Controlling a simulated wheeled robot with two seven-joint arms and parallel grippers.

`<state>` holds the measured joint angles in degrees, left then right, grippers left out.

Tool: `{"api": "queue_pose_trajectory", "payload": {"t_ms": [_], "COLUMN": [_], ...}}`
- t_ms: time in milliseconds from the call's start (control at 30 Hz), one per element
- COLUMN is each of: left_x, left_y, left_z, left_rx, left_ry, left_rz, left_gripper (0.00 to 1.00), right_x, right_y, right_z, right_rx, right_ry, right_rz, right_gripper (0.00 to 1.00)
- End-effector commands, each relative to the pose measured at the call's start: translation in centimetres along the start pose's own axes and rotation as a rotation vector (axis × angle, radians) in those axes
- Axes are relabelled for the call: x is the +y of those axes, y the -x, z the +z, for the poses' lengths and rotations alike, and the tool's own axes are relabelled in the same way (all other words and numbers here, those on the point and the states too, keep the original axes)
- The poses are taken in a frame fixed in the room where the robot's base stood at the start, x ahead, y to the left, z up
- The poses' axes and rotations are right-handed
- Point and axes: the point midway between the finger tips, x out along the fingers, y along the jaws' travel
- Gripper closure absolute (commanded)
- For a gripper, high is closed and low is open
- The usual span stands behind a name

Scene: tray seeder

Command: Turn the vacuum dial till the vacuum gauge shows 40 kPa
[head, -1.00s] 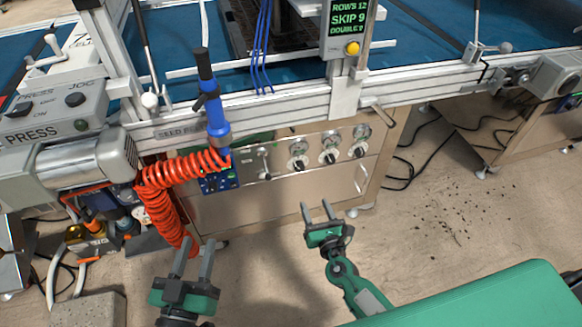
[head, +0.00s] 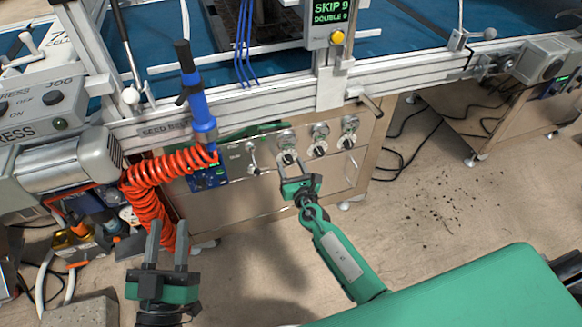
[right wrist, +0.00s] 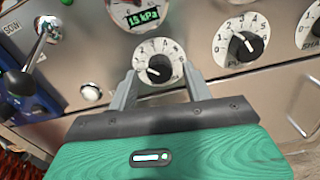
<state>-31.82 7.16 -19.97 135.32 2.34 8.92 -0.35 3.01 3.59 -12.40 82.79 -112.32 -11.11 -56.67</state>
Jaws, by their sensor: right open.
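The vacuum dial, a black knob on a white numbered plate, shows in the right wrist view (right wrist: 158,67). Above it is the vacuum gauge (right wrist: 142,18), with a green display that appears to read 15 kPa. In the head view the gauge (head: 285,137) is on the steel panel, and the dial below it is partly hidden by my right gripper. My right gripper (head: 290,164) is open, its fingers at the left and right of the dial's lower part. I cannot tell whether they touch the plate. My left gripper (head: 167,230) is open and empty, away from the panel.
Two more dials are to the right, the nearer one (right wrist: 241,40) close by. A lever (right wrist: 38,45) stands out at the left of the panel.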

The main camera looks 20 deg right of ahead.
Motion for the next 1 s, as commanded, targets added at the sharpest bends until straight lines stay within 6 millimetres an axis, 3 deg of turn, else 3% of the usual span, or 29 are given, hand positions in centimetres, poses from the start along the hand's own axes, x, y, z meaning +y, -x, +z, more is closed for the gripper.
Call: {"api": "queue_pose_trajectory", "payload": {"t_ms": [333,567,900,1000], "left_x": [0.0,-0.1,-0.1,-0.3], "left_y": [-0.1,-0.1,0.0,-0.5], "left_z": [-0.3,-0.2,-0.5,-2.3], "left_rx": [0.014,0.013,0.041,0.127], "left_ry": [-0.002,-0.003,-0.006,-0.016], "left_rz": [0.000,0.000,0.000,0.002], "left_gripper": [0.64,0.64,0.64,0.64], "right_x": [0.0,0.0,0.0,0.0], "right_y": [-0.3,-0.3,-0.3,-0.3], "right_z": [0.1,0.0,-0.1,-0.1], "right_rx": [0.000,0.000,0.000,0.000], "right_ry": [-0.001,-0.001,-0.047,-0.095], "right_rz": [0.001,0.001,0.000,0.000], "right_gripper": [0.52,0.95,0.94,0.94]}}
